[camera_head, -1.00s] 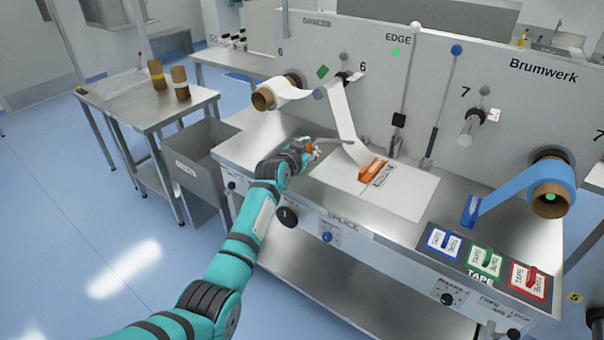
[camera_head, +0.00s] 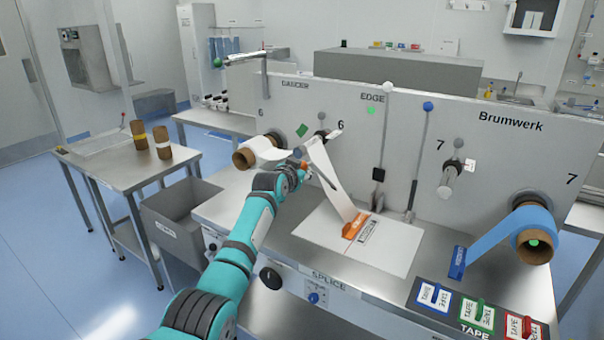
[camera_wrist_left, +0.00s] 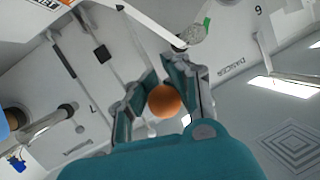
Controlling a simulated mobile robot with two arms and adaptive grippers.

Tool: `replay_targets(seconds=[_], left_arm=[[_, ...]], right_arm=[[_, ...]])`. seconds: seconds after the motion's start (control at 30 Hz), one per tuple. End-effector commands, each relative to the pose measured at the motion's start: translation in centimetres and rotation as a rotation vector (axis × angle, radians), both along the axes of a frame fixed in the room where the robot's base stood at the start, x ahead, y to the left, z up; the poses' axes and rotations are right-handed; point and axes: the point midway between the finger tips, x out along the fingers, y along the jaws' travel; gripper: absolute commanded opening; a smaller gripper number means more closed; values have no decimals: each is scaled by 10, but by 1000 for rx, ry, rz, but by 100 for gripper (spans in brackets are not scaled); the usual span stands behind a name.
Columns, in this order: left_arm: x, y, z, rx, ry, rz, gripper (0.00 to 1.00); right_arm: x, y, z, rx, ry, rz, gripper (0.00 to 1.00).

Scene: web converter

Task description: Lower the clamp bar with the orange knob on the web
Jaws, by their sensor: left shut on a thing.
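My left gripper (camera_head: 302,172) is shut on the orange knob (camera_head: 305,166), above the back left of the splice plate (camera_head: 390,250). In the left wrist view the orange knob (camera_wrist_left: 165,101) is a round ball between the two fingers. The thin grey clamp bar (camera_head: 326,178) slants beside the gripper, raised off the plate and overlapping the web in view. The white web (camera_head: 328,178) runs from the roll (camera_head: 250,155) down to the plate, where an orange tab (camera_head: 355,226) lies at its end. My right gripper is out of view.
The machine's upright panel (camera_head: 300,105) stands close behind the gripper. A blue web roll (camera_head: 535,240) hangs at the right. Tape pads (camera_head: 470,315) lie at the front right. A grey bin (camera_head: 180,220) and a side table (camera_head: 110,155) stand left.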

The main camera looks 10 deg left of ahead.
Motion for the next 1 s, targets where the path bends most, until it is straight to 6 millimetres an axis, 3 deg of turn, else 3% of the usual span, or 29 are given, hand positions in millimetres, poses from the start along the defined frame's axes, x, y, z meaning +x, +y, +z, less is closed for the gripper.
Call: replay_targets(seconds=[0.03,0.07,0.1,0.4,0.77,1.0], left_arm=[[2,-1,16,-8,-30,0,0],[2,-1,16,-8,-30,0,0],[2,-1,16,-8,-30,0,16],[1,-1,11,-4,-21,0,53],[-2,0,8,-2,-14,1,53],[-23,3,13,-1,-17,1,53]], right_arm=[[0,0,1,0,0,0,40],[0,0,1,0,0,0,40],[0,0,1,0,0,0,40],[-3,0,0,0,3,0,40],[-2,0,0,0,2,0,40],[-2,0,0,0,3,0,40]])
